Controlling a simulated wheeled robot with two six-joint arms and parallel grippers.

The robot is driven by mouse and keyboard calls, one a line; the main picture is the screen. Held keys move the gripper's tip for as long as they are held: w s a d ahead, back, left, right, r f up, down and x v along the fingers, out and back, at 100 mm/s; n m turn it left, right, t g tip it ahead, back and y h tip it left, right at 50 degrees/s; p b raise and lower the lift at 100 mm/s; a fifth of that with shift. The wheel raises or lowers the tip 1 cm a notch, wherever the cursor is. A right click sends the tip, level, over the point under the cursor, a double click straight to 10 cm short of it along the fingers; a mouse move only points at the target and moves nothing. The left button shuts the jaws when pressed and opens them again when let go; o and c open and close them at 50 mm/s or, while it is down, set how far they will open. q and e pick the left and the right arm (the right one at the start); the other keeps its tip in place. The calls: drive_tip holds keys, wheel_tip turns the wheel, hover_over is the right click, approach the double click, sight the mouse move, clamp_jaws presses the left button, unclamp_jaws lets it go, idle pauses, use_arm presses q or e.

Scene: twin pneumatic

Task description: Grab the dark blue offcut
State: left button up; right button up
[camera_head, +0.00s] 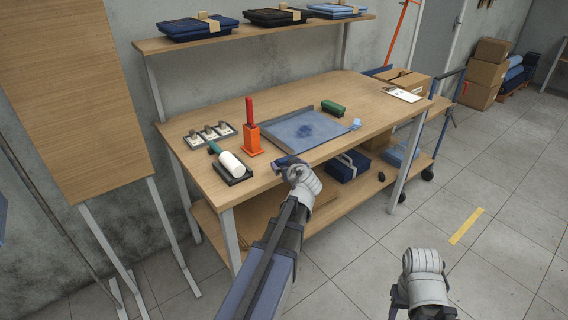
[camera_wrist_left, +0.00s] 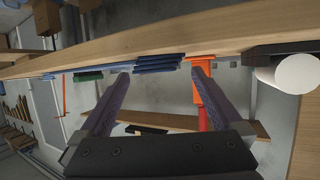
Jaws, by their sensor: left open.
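A dark blue piece, which looks like the offcut, lies at the table's front edge, just past my left gripper (camera_head: 290,164) in the head view. In the left wrist view the dark blue offcut (camera_wrist_left: 157,62) shows beyond and between the fingertips of my left gripper (camera_wrist_left: 160,72). The left gripper is open, with nothing visibly held. The head view hides most of the offcut behind the gripper. My right gripper (camera_head: 398,300) is at the bottom, away from the table, and its jaws are not clear.
A light blue block (camera_head: 356,123), green brush (camera_head: 333,108), orange holder (camera_head: 251,138) with a red handle, and white-headed mallet (camera_head: 231,164) stand around. A shelf (camera_head: 240,33) is above.

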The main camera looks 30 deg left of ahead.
sight(285, 161)
use_arm(q)
drive_tip(key=b+x, duration=0.1)
drive_tip(key=x, duration=0.2)
drive_tip(key=shift+w+a+f, duration=0.1)
drive_tip(key=shift+w+a, duration=0.05)
drive_tip(key=shift+w, duration=0.1)
drive_tip(key=shift+c, duration=0.6)
drive_tip(key=c, duration=0.9)
